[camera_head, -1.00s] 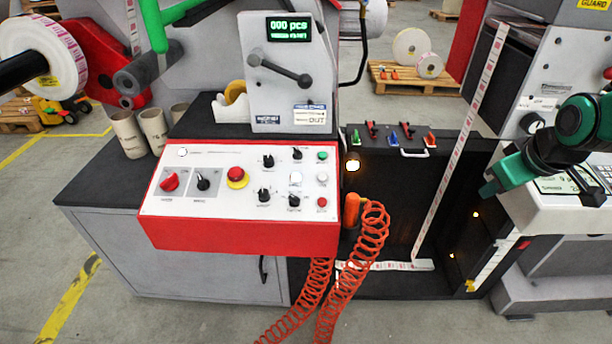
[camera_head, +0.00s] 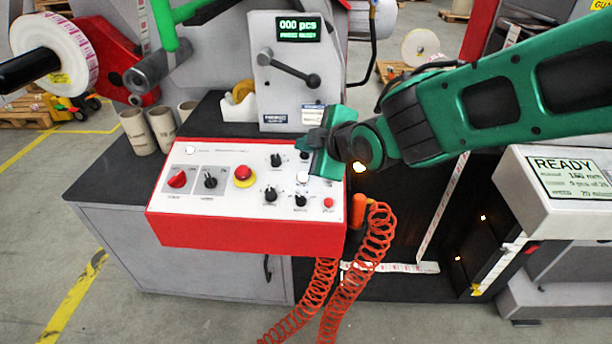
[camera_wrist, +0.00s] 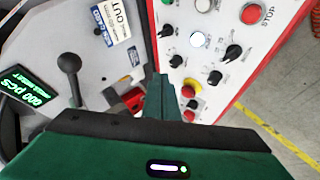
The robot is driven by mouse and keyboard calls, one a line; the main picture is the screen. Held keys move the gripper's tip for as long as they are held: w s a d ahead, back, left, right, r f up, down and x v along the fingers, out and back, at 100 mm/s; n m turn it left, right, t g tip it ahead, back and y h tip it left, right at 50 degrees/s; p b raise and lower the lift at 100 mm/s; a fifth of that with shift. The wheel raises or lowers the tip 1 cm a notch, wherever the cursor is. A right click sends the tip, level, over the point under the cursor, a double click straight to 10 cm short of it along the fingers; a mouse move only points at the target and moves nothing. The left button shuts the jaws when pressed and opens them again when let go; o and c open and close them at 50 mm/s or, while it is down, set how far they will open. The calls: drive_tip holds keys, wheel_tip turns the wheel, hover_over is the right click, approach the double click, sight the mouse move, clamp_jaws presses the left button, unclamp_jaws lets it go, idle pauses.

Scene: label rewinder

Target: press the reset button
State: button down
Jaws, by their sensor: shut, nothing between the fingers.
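The control panel (camera_head: 215,221) is a white sloped face with a red rim. A round white button (camera_head: 303,177) sits among its black knobs; the same button shows in the wrist view (camera_wrist: 197,40). I cannot read its label surely. A red button (camera_head: 328,203) sits at lower right, and a green button (camera_wrist: 204,4) shows at the wrist view's top edge. My gripper (camera_head: 314,139) is shut and empty at the panel's upper right, hiding part of the right button column. Its fingertips (camera_wrist: 158,80) point towards the panel's far edge; contact cannot be told.
A red-and-yellow mushroom button (camera_head: 243,175) and a red switch (camera_head: 177,180) are on the panel. A counter housing with a lever (camera_head: 289,68) stands behind it. Coiled orange hose (camera_head: 374,235) hangs at right. Cardboard cores (camera_head: 162,127) stand behind left.

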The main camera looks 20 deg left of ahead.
drive_tip(key=shift+f, duration=0.1)
hover_over(303, 177)
drive_tip(key=s+d, duration=0.1)
drive_tip(key=s, duration=0.1)
drive_tip(key=f, duration=0.7)
drive_tip(key=shift+w+d, duration=0.15)
drive_tip(key=shift+d, duration=0.05)
drive_tip(key=shift+w+a+f, duration=0.1)
drive_tip(key=shift+w+f, duration=0.1)
drive_tip(key=shift+f, duration=0.5)
drive_tip(key=shift+f, duration=0.15)
idle(1.2)
drive_tip(key=shift+f, duration=0.15)
drive_tip(key=shift+w+f, duration=0.1)
drive_tip(key=shift+f, duration=0.3)
idle(0.7)
drive_tip(key=shift+r, duration=0.1)
idle(0.4)
drive_tip(key=shift+s+r, duration=0.25)
drive_tip(key=shift+r, duration=0.45)
